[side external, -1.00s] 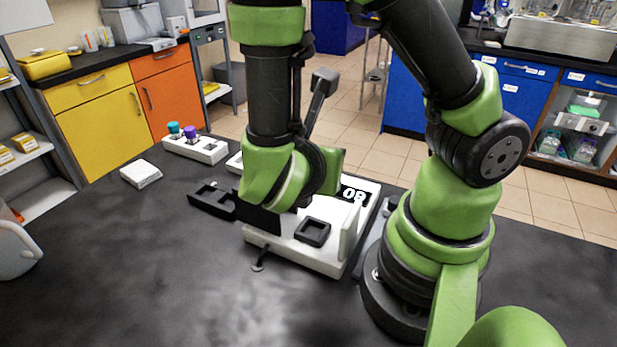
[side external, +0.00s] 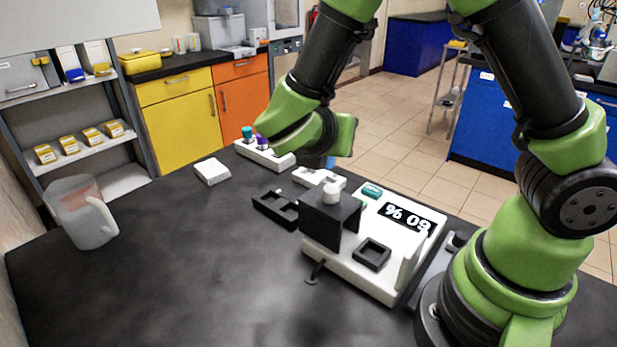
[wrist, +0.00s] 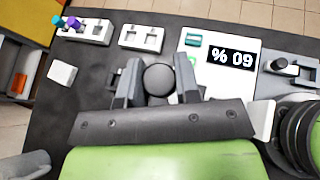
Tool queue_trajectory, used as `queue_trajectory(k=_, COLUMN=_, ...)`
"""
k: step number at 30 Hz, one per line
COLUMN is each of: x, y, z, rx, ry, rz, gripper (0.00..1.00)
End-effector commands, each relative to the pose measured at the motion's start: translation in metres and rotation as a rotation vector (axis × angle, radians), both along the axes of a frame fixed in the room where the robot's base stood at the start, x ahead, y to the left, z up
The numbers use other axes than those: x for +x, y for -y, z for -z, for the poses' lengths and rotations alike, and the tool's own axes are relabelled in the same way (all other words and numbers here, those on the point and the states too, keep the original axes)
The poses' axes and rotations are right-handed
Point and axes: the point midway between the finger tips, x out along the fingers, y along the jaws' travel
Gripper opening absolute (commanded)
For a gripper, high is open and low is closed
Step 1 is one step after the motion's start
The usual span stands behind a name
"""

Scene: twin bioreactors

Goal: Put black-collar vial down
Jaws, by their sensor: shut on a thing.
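In the wrist view my gripper (wrist: 158,88) has its two dark fingers closed around a dark round-topped piece, the black-collar vial (wrist: 158,78). Only its top shows; the lower part is hidden by the fingers and the dark bar below. The white two-slot holder (side external: 322,178) has empty openings and also shows in the wrist view (wrist: 141,38). The black two-slot rack (side external: 276,207) lies left of the instrument.
A white rack (side external: 265,154) carries teal- and purple-capped vials. A white block (side external: 212,171) and a jug (side external: 82,212) stand left. The front bench is clear.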

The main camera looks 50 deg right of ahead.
Motion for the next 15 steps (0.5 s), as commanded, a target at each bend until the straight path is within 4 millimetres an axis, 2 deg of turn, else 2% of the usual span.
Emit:
queue_trajectory(k=6, x=0.083, y=0.046, z=-0.001, rx=-0.001, ry=0.005, rz=-0.114, gripper=0.04)
queue_trajectory(k=9, x=0.112, y=0.074, z=-0.005, rx=-0.001, ry=0.003, rz=-0.169, gripper=0.04)
queue_trajectory(k=15, x=0.144, y=0.115, z=-0.012, rx=-0.001, ry=0.001, rz=-0.239, gripper=0.04)
